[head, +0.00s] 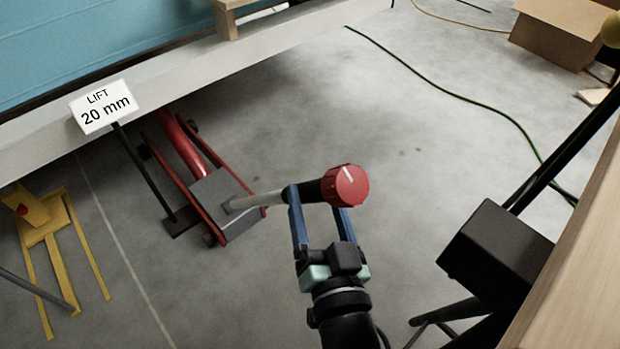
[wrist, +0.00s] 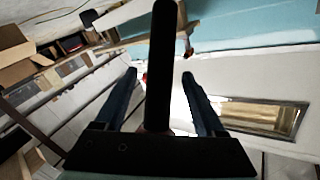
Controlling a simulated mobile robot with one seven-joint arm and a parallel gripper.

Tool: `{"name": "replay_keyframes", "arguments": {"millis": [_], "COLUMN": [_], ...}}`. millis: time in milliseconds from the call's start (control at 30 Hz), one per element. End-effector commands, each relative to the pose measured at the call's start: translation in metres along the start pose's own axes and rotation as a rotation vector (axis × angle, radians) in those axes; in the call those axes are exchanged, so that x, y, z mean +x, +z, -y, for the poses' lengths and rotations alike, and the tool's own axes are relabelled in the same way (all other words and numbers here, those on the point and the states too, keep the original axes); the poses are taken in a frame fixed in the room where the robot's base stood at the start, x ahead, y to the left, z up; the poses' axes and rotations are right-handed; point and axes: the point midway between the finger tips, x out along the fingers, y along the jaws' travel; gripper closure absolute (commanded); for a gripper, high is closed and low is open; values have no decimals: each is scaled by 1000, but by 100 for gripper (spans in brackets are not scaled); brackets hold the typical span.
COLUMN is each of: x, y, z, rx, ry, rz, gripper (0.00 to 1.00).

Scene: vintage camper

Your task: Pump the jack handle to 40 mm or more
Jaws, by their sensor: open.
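The red and grey jack (head: 225,205) stands on the floor beside the pale rail of the camper, in the head view. Its handle (head: 262,200) slopes up to the right, ending in a black grip (head: 308,191) and a red knob (head: 346,186) with a white mark. A sign (head: 104,107) reads "LIFT 20 mm". My gripper (head: 318,199) is open, its blue fingers on either side of the handle's end. In the wrist view a black bar, apparently the grip (wrist: 161,70), stands between the spread fingers. Whether a finger touches it I cannot tell.
A yellow stand (head: 50,235) is at the left. A black box on a stand (head: 495,255) and a wooden edge (head: 575,235) are at the right. A green hose (head: 455,93) crosses the floor, and a cardboard box (head: 560,33) lies far back. The middle floor is clear.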

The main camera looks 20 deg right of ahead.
Motion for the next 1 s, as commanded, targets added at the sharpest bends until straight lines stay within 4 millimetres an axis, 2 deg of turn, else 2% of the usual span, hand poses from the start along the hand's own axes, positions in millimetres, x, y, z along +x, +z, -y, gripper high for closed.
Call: {"name": "replay_keyframes", "arguments": {"millis": [200,400,800,867,1000], "x": [30,46,51,51,51], "y": [1,1,0,0,0], "z": [-1,0,0,0,0], "rx": [1,0,0,0,0], "ry": [-1,0,0,0,0], "rz": [-4,-1,0,0,0], "gripper": [29,29,29,38,63]}}
